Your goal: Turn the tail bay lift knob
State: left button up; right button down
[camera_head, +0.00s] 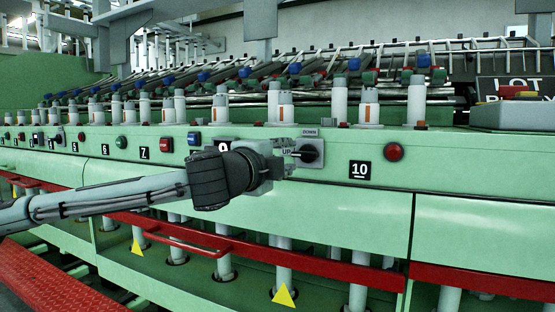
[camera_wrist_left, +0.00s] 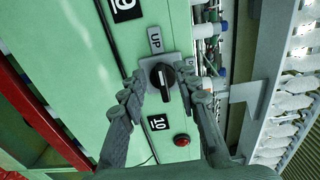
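The knob (camera_head: 308,153) is black with a pale line, on a grey plate on the green machine front. A DOWN label (camera_head: 310,132) sits above it and an UP label (camera_head: 287,152) to its left. In the left wrist view the knob (camera_wrist_left: 162,76) sits below the UP label (camera_wrist_left: 155,40), its bar running roughly along the direction of that label. My left gripper (camera_head: 289,157) is at the knob from the left. In the left wrist view its fingers (camera_wrist_left: 160,82) are apart, one on each side of the knob; contact cannot be told. My right gripper is out of view.
A red button (camera_head: 394,152) is to the right of the knob, past the number 10 label (camera_head: 360,169). A red rail (camera_head: 330,264) runs along the front below. White spindles stand on the ledge above. The green panel around the knob is flat.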

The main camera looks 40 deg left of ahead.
pick_arm(q)
jog(key=shift+v, duration=2.3)
